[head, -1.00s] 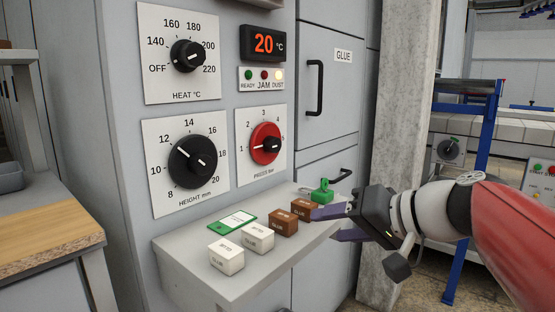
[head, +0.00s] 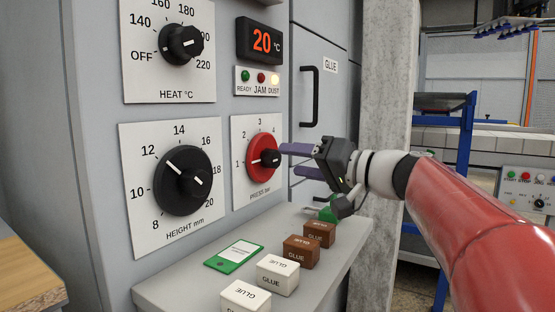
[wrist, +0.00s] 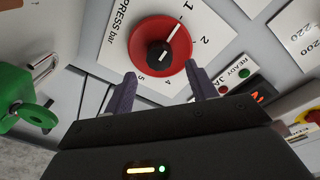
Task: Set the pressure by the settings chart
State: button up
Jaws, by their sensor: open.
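The pressure dial is a red knob (head: 262,158) with a black centre grip on a white plate marked 1 to 5. In the wrist view its white line on the red knob (wrist: 173,33) points close to 1. My gripper (head: 292,160) is open and empty, just right of the knob in the head view. In the wrist view the fingertips (wrist: 160,73) lie at the knob's near edge, one to each side, with no clear contact. A green-edged card (head: 234,253) lies on the shelf; its small print cannot be read.
The black height dial (head: 182,180) is left of the pressure dial, pointing near 12; the heat dial (head: 181,44) is above it. The display (head: 261,42) reads 20 °C, with the DUST lamp lit. Glue boxes (head: 278,273) and a green padlock (head: 328,211) occupy the shelf.

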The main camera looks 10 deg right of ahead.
aim_at(278, 158)
jog(key=shift+x, duration=2.1)
jog(key=c, duration=1)
